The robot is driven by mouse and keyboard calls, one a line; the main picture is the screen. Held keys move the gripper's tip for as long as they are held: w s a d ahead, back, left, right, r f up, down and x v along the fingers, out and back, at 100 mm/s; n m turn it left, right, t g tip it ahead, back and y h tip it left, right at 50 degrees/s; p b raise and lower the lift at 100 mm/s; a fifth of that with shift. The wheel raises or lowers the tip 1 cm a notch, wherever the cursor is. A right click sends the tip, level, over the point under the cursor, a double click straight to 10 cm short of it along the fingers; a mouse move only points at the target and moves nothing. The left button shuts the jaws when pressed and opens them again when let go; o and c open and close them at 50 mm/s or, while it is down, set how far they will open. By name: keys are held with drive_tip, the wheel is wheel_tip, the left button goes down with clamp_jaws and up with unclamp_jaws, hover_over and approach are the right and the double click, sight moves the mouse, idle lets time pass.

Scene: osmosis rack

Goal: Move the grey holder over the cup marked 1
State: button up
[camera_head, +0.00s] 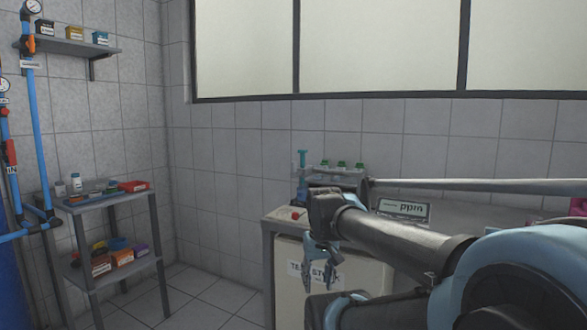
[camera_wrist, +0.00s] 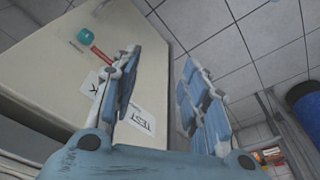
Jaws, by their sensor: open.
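My gripper (camera_head: 322,262) hangs in front of the cream cabinet in the head view, its fingers pointing down. In the wrist view my gripper (camera_wrist: 160,62) has its two blue-padded fingers spread, with nothing between them. A pale grey rack-like piece (camera_head: 336,171) with several green-topped items stands at the back of the bench, behind and above my gripper; I cannot tell whether it is the grey holder. A teal upright piece (camera_head: 302,160) stands at its left. I cannot make out a cup marked 1; my arm hides much of the bench top.
The cabinet (camera_head: 288,260) under the bench carries a TEST label. A small red object (camera_head: 296,214) lies near the bench's left end. A ppm sign (camera_head: 403,209) stands behind my arm. A shelf unit (camera_head: 110,200) stands left; the floor (camera_head: 215,296) between is clear.

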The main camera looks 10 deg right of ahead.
drive_tip(key=w+r, duration=1.2)
drive_tip(key=r, duration=0.5)
wheel_tip(320, 180, up, 25)
drive_tip(key=n+g, duration=0.2)
hover_over(294, 173)
drive_tip(key=w, duration=0.1)
wheel_tip(294, 173, down, 17)
drive_tip(key=shift+w+d+r, duration=0.1)
drive_tip(key=shift+w, duration=0.05)
